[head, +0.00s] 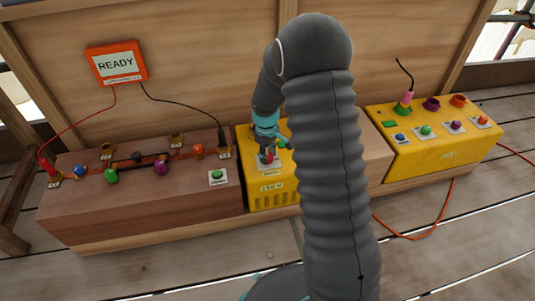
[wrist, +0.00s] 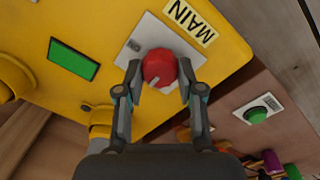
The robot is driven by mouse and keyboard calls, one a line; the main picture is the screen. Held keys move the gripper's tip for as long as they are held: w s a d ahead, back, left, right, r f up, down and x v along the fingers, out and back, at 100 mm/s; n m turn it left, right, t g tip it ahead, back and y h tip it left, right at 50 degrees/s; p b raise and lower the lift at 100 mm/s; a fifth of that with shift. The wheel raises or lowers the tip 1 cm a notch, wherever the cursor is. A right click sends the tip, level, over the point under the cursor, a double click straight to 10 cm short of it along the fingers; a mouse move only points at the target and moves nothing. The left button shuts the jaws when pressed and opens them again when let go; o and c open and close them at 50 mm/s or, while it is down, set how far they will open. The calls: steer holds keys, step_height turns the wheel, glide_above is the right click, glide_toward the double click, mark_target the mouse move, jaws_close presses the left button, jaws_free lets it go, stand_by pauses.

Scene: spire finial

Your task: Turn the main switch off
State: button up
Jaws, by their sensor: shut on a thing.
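The main switch is a red round knob (wrist: 158,66) on a white plate (wrist: 146,41) with a MAIN label (wrist: 190,22), on top of a yellow box. A pale pointer mark on the knob's side faces the lower left in the wrist view. My gripper (wrist: 159,76) is shut on the knob, one finger on each side. In the head view my gripper (head: 266,148) comes down onto the red knob (head: 267,158) from above, and its fingers partly cover it. The yellow supply box (head: 272,201) is partly hidden behind my arm.
A brown wooden bench unit (head: 140,215) with coloured plugs and a green button (head: 217,176) stands left. A yellow box (head: 440,152) with buttons and sockets stands right. An orange READY display (head: 116,64) hangs on the back panel. Red and black cables run nearby.

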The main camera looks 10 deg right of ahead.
steer(key=o, duration=1.1)
steer(key=shift+o, duration=0.2)
step_height(320, 180, up, 12)
steer(key=shift+s+a, duration=0.2)
steer(key=shift+a, duration=0.05)
